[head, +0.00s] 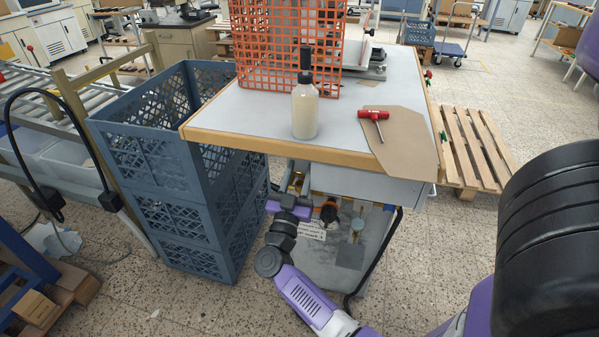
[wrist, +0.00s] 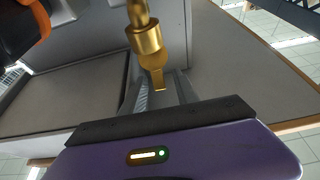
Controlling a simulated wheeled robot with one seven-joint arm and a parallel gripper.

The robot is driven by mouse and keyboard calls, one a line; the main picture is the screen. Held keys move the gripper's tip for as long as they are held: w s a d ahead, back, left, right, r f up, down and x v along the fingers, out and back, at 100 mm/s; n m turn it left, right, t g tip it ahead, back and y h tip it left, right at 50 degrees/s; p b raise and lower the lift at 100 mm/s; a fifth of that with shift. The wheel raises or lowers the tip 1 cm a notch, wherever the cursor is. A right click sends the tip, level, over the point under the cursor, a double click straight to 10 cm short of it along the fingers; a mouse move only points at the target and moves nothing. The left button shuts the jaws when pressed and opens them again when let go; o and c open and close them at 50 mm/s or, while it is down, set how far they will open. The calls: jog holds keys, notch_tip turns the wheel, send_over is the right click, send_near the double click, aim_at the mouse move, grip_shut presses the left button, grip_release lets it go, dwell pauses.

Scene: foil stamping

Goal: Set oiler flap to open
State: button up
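In the wrist view a brass fitting (wrist: 147,38) comes down from the top and ends in a flat brass tab (wrist: 157,75), which looks like the oiler flap. My gripper (wrist: 162,88) points at it from below. Its two grey fingers seem to stand apart, one on each side of the tab; I cannot tell whether they touch it. In the head view my gripper (head: 288,197) reaches in under the bench's left front, near brass-coloured parts (head: 297,181). The flap is too small to make out there.
The workbench (head: 240,112) carries a bottle (head: 305,112), a red T-handle tool (head: 373,114) and an orange mesh guard (head: 262,45). Stacked blue crates (head: 165,160) stand close left of my gripper. An orange and black part (head: 328,212) sits just right of it. Open floor lies in front.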

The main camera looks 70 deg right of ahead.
jog(key=shift+c, duration=0.5)
grip_shut()
jog(key=shift+r, duration=0.1)
